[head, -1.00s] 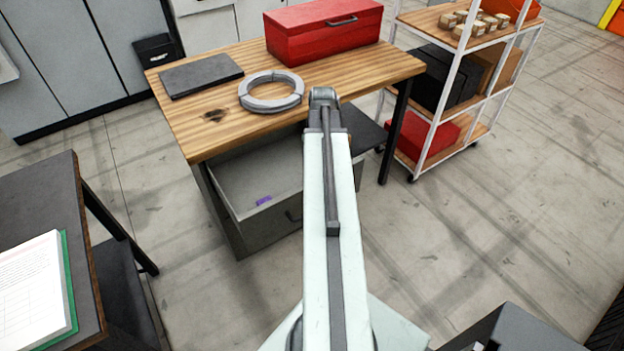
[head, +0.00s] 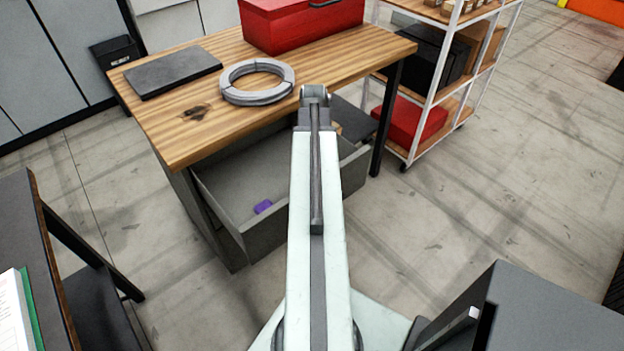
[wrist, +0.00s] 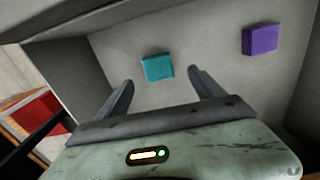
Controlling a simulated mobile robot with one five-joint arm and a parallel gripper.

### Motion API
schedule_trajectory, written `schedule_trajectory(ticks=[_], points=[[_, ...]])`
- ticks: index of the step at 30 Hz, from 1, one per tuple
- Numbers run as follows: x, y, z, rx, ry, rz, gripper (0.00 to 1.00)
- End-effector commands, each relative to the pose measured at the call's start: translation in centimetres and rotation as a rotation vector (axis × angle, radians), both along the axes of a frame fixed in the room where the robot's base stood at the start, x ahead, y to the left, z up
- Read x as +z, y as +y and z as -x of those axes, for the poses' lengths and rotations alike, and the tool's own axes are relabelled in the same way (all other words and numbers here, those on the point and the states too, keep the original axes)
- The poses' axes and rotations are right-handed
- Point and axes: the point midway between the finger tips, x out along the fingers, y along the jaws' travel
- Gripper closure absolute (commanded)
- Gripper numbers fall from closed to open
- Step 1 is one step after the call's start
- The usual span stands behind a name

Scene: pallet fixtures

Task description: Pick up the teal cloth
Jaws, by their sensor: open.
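The teal cloth (wrist: 158,68) is a small folded square on the floor of an open grey drawer, seen in the wrist view. My gripper (wrist: 160,84) is open, and the cloth shows just beyond and between its two fingertips, with nothing held. In the head view my arm hides the cloth and the gripper. The drawer (head: 250,190) stands pulled out under the wooden workbench; its inside wall also shows in the wrist view (wrist: 80,75).
A purple block-like item (wrist: 260,40) lies in the same drawer, right of the cloth; it also shows in the head view (head: 263,207). The workbench (head: 190,120) overhangs the drawer and holds a grey ring (head: 238,95) and a red toolbox (head: 300,25). A shelf cart (head: 440,85) stands right.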

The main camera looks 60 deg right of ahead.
Motion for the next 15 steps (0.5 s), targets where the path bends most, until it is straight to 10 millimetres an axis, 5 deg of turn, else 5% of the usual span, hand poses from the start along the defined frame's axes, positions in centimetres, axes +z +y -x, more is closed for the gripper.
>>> schedule_trajectory(ticks=[15], points=[[-4.7, -0.4, 0.4, -0.009, 0.000, 0.000, 0.22]])
